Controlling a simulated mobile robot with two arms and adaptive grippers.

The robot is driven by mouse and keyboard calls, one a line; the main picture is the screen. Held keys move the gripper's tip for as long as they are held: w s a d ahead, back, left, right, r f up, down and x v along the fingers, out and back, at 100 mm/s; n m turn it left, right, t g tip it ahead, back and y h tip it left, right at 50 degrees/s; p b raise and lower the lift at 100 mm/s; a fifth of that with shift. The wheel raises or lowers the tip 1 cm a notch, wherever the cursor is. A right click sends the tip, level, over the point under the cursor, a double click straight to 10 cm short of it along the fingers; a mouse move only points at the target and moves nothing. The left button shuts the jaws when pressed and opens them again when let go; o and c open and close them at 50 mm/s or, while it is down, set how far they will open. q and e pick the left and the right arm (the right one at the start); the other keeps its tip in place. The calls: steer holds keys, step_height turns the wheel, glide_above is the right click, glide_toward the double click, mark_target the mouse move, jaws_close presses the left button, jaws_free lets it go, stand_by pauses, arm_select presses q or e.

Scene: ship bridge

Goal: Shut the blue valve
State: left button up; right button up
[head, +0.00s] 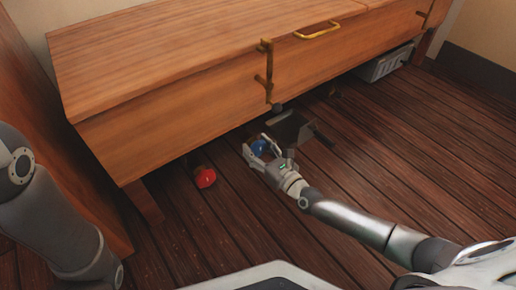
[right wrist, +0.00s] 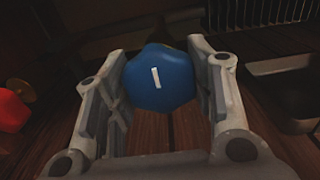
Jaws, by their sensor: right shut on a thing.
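The blue valve (head: 259,147) is a round blue knob low under the wooden cabinet. In the right wrist view the blue valve (right wrist: 159,78) sits between my right fingers, with a short white mark on its face, tilted slightly from upright. My right gripper (head: 262,149) is closed around the knob, one finger on each side; it also shows in the right wrist view (right wrist: 160,85). Of my left arm, only links show at the left edge of the head view; its gripper is out of sight.
A red valve (head: 205,177) is left of the blue one; it also shows in the right wrist view (right wrist: 10,110). The wooden cabinet (head: 180,95) overhangs the valves. A dark grey tray-like thing (head: 291,129) lies just behind my right gripper. A grey crate (head: 383,64) stands further right.

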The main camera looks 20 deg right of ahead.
stand_by(0.5)
steer(key=o, duration=1.1)
steer(key=v, duration=1.2)
